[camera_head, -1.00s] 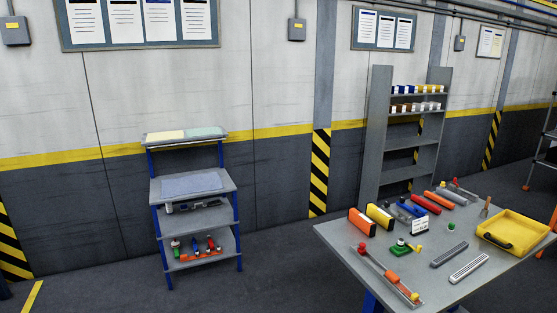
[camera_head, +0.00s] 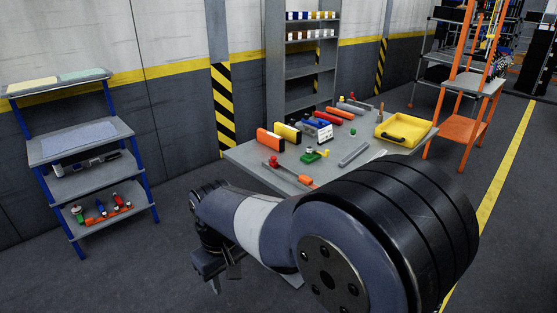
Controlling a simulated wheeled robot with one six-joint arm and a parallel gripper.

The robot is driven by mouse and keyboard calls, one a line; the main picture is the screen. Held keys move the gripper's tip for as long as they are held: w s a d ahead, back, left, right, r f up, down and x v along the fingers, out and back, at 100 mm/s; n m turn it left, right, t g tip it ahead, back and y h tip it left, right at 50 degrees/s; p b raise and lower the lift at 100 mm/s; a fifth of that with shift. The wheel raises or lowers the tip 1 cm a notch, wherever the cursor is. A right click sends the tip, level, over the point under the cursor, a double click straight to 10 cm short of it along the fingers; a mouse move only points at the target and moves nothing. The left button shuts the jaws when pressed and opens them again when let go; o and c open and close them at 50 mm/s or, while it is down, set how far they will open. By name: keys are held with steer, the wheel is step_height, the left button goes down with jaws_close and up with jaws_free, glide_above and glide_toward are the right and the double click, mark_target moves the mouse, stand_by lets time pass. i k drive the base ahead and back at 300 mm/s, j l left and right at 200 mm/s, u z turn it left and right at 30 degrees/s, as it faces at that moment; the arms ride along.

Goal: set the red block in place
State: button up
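A red block (camera_head: 327,118) lies on the grey worktable (camera_head: 250,158), in a row with an orange block (camera_head: 270,141), a yellow block (camera_head: 288,132) and a blue one (camera_head: 316,131). An orange-red piece (camera_head: 341,112) lies just behind the red block. My arm fills the lower middle of the view. The dark end of it, my gripper (camera_head: 222,272), hangs at the lower left, in front of the table and well apart from the red block. Its fingers are too dark and small to read. No place for the red block can be told for sure.
A yellow tray (camera_head: 404,131) stands at the table's right end. Small tools and a green part (camera_head: 311,155) lie near the front. A blue-legged shelf stand (camera_head: 85,148) is at left, a grey shelf (camera_head: 290,70) behind, an orange stand (camera_head: 460,130) at right. Floor between stand and table is clear.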

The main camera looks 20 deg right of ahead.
mark_target(273, 164)
steer(key=i+z, duration=0.2)
steer(key=z, duration=0.2)
steer(key=i+j+z, duration=0.1)
steer(key=z, duration=0.25)
steer(key=i+j+z, duration=0.15)
steer(key=z, duration=0.25)
steer(key=i+j+z, duration=0.1)
steer(key=i+j, duration=0.25)
steer(key=i+j+z, duration=0.1)
steer(key=i+j, duration=0.3)
steer(key=i+j+z, duration=0.1)
steer(key=i+j, duration=0.25)
steer(key=j, duration=0.15)
steer(key=i+j, duration=0.3)
steer(key=j, duration=0.2)
steer(key=z, duration=0.05)
